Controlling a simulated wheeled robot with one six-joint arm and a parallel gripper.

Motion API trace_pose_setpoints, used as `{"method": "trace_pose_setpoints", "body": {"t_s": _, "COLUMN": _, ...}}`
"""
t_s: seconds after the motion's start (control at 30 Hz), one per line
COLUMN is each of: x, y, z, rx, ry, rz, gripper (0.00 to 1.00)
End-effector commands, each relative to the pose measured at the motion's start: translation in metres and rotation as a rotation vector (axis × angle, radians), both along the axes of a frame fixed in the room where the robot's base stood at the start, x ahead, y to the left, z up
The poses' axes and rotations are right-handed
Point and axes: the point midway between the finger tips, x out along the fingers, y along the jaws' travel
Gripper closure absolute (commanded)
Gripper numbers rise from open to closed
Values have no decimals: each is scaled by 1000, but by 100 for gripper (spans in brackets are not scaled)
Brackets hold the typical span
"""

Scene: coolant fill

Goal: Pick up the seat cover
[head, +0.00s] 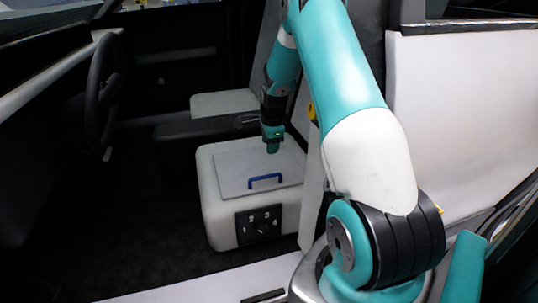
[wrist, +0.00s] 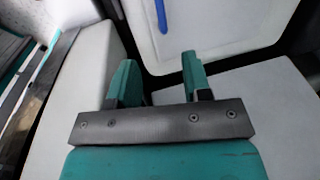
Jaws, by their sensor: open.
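The seat cover (head: 232,172) is a flat light grey panel lying on top of the white seat box (head: 220,218). A blue bar handle (head: 265,181) sits near its front edge. My gripper (head: 272,147) points down over the rear right part of the cover, behind the handle and apart from it. In the wrist view, the two teal fingers of my gripper (wrist: 158,68) are spread with nothing between them. A pale panel, which looks like the seat cover (wrist: 220,25), lies beyond the fingertips, with its blue handle (wrist: 161,15) cut by the top edge.
A black control panel (head: 259,226) is on the front of the seat box. A steering wheel (head: 101,88) stands at the left. Another pale seat cushion (head: 224,103) lies behind. A white upright panel rises close to the right of my gripper. The dark floor at left is clear.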

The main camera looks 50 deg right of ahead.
Motion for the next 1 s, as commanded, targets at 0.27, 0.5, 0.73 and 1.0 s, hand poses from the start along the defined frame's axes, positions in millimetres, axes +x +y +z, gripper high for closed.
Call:
{"method": "trace_pose_setpoints", "body": {"t_s": 0.27, "x": 7, "y": -4, "z": -44, "rx": 3, "ry": 3, "rz": 2, "gripper": 55}}
{"method": "trace_pose_setpoints", "body": {"t_s": 0.5, "x": 14, "y": -8, "z": -92, "rx": 3, "ry": 3, "rz": 2, "gripper": 55}}
{"method": "trace_pose_setpoints", "body": {"t_s": 0.73, "x": 22, "y": -13, "z": -134, "rx": 2, "ry": 1, "rz": 2, "gripper": 55}}
{"method": "trace_pose_setpoints", "body": {"t_s": 1.0, "x": 27, "y": -16, "z": -163, "rx": 1, "ry": 1, "rz": 2, "gripper": 55}}
